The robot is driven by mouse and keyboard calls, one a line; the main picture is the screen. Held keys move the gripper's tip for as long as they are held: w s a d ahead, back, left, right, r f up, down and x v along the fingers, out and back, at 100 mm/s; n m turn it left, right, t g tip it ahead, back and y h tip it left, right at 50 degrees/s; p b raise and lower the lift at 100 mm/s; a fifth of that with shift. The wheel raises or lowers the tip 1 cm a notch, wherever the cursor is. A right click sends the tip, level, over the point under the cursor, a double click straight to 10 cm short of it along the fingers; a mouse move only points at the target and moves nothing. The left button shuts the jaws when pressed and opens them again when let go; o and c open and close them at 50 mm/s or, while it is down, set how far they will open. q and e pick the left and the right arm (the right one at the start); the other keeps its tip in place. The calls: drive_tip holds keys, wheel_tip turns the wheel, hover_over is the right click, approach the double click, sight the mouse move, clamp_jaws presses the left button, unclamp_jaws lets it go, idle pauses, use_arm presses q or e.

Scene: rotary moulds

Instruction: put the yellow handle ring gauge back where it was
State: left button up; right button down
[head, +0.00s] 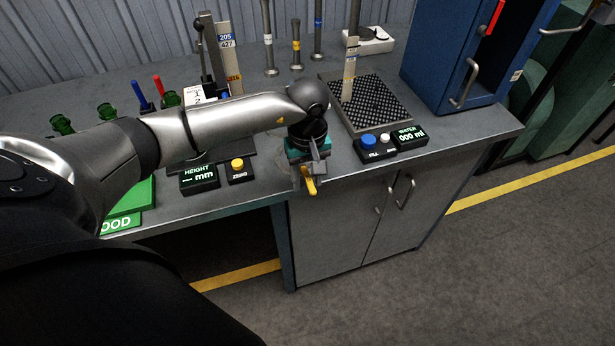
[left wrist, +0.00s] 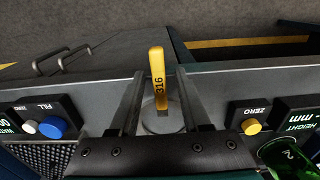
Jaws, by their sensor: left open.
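The yellow handle of the ring gauge (head: 309,186), marked 316, points out past the front edge of the bench. In the left wrist view the yellow handle (left wrist: 158,78) lies between my two fingers, with a gap on each side. A grey round part (left wrist: 160,118) shows at its inner end, partly hidden by my gripper. My left gripper (head: 308,168) is open around the handle at the bench's front edge; it also shows in the left wrist view (left wrist: 160,105). My right gripper is not in view.
A height display (head: 200,179) and yellow zero button (head: 238,165) stand left of my gripper. A fill panel (head: 370,142), water display (head: 409,136) and dark grated tray (head: 352,118) are to the right. Green bottles (head: 62,124), a labelled stand (head: 229,60) and a blue cabinet (head: 435,55) stand behind.

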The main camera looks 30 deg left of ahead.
use_arm(q)
wheel_tip(320, 180, up, 12)
drive_tip(key=shift+r+p, duration=0.2)
drive_tip(key=shift+p, duration=0.25)
